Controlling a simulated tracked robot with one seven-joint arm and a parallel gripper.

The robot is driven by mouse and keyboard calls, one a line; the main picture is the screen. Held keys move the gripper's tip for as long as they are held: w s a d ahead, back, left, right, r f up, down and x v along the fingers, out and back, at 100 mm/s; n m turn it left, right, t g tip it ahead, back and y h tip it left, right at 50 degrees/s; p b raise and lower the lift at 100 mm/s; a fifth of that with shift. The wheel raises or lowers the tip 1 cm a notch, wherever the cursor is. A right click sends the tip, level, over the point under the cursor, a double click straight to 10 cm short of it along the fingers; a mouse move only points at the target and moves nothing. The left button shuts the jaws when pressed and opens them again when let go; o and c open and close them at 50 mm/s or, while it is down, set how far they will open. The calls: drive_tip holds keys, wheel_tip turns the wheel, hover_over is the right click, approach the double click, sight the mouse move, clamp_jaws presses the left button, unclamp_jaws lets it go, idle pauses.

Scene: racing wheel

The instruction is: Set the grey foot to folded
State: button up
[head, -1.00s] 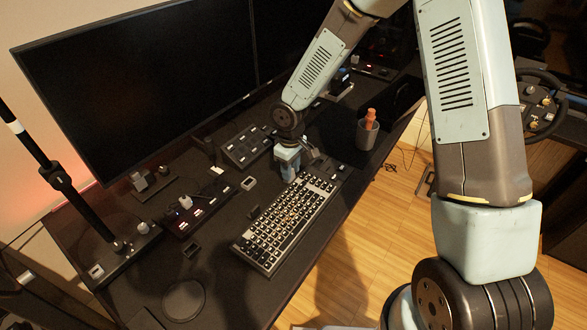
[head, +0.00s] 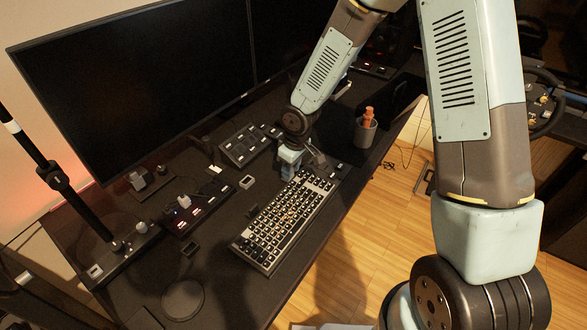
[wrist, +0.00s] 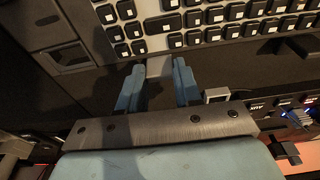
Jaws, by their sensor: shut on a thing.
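The black keyboard (head: 283,222) lies on the desk, and its rear edge faces the monitors. My gripper (head: 289,173) is low at that rear edge, near the keyboard's far end. In the wrist view, the blue fingers (wrist: 159,76) stand on either side of a small greyish piece (wrist: 159,67) beside the keyboard (wrist: 180,30). It appears to be the grey foot, held between them. Its exact angle is hard to tell. A dark foot-like tab (head: 253,211) stands farther along the same edge, apart from my gripper.
A button panel (head: 248,145) and a switch box (head: 197,205) sit behind the keyboard, with a small square holder (head: 246,182) close to my gripper. The monitor (head: 130,75) rises behind. The desk's near left is mostly clear.

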sight(297, 177)
drive_tip(key=o, duration=1.1)
drive_tip(key=shift+c, duration=0.2)
wheel_tip(297, 177, up, 14)
drive_tip(key=s+d, duration=0.1)
drive_tip(key=shift+d+f, duration=0.2)
drive_tip(key=shift+d, duration=0.15)
drive_tip(key=shift+d, duration=0.1)
drive_tip(key=s+d+r+m+t+h, duration=0.1)
drive_tip(key=s+d+r+m, duration=0.15)
drive_tip(key=d+r, duration=0.5)
drive_tip(key=s+d+r+m+t+h, duration=0.1)
drive_tip(key=s+d+r+m+t, duration=0.15)
drive_tip(key=d+r, duration=0.55)
drive_tip(key=s+d+r+m+t, duration=0.1)
drive_tip(key=s+d+r+m, duration=0.5)
drive_tip(key=s+d, duration=0.5)
wheel_tip(297, 177, up, 2)
drive_tip(key=s, duration=0.3)
drive_tip(key=shift+d+m+y, duration=0.3)
drive_tip(key=shift+d+m, duration=0.05)
drive_tip(key=shift+m, duration=0.05)
